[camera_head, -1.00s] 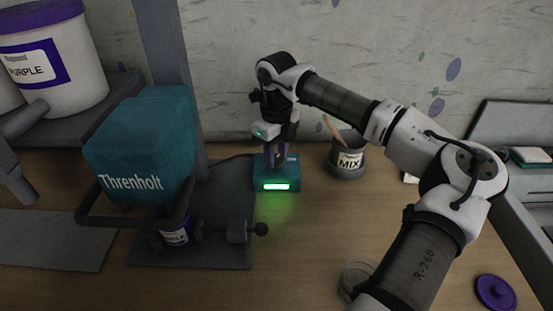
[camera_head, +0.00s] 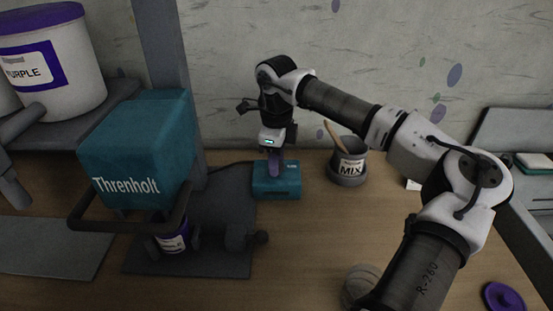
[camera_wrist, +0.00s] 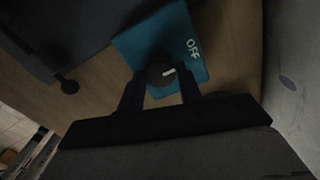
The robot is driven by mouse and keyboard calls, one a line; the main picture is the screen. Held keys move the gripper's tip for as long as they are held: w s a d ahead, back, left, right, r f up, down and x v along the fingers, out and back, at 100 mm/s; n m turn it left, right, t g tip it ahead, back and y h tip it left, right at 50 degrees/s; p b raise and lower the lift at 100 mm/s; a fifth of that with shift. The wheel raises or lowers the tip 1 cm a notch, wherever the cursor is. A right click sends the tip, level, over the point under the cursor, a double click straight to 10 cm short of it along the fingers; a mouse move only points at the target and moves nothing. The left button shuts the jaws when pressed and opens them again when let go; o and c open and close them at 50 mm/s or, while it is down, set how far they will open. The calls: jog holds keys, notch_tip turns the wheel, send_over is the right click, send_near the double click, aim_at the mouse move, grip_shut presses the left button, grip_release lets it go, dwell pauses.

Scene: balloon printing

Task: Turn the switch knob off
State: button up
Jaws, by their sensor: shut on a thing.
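The teal switch box (camera_head: 276,188) sits on the wooden bench, and its front indicator is dark. In the wrist view the box (camera_wrist: 150,40) shows a white "OFF" label, and its round dark knob (camera_wrist: 160,72) has a white pointer mark directed toward that label's side. My gripper (camera_head: 274,168) reaches down from above onto the top of the box. In the wrist view my gripper's two dark fingers (camera_wrist: 160,92) stand on either side of the knob, shut on it. The knob is hidden behind the fingers in the head view.
A teal Threnholt machine (camera_head: 140,150) with a dark bar stands to the left on a dark base plate (camera_head: 190,265). A grey MIX cup (camera_head: 347,172) with a stick stands right of the box. A purple lid (camera_head: 503,297) lies at front right. Bare bench lies in front of the box.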

jog(key=o, duration=1)
notch_tip(320, 180, up, 14)
jog(key=b, duration=0.1)
jog(key=shift+b, duration=0.3)
